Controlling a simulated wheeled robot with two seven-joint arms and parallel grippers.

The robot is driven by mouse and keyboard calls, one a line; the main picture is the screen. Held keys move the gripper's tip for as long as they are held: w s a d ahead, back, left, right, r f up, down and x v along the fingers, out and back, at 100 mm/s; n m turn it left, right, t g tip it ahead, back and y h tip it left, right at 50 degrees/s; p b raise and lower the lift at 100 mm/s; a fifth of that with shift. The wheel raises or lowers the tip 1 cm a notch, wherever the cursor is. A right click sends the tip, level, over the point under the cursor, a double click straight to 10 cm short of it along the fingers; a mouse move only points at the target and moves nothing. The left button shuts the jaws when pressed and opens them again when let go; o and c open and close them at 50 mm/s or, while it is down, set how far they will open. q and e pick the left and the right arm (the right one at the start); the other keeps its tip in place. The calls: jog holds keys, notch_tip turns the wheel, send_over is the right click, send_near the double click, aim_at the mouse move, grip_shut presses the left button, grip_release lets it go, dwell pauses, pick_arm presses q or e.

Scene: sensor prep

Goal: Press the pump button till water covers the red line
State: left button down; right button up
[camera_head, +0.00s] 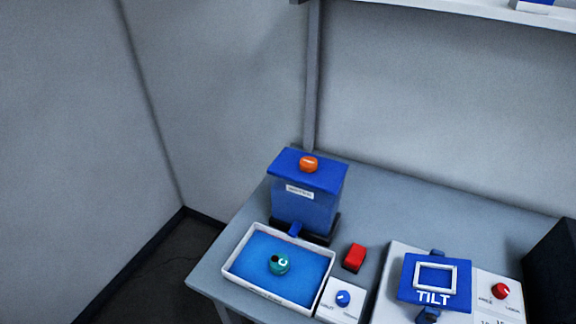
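A blue dispenser (305,208) with a small white label stands on the table, and an orange round button (308,163) sits on its lid. A small blue spout (295,229) at its foot points toward a white-rimmed tray (236,248). The tray has a flat blue surface, which may be water, and a teal round piece (278,265) marked with a light letter sits in it. Neither of my grippers is in view.
A red block (354,257) and a white box with a blue knob (343,298) are right of the tray. Further right are a blue TILT plate (407,287), a red knob (500,291) and a dark box (553,272). The table (400,208) is clear behind them; a shelf hangs above.

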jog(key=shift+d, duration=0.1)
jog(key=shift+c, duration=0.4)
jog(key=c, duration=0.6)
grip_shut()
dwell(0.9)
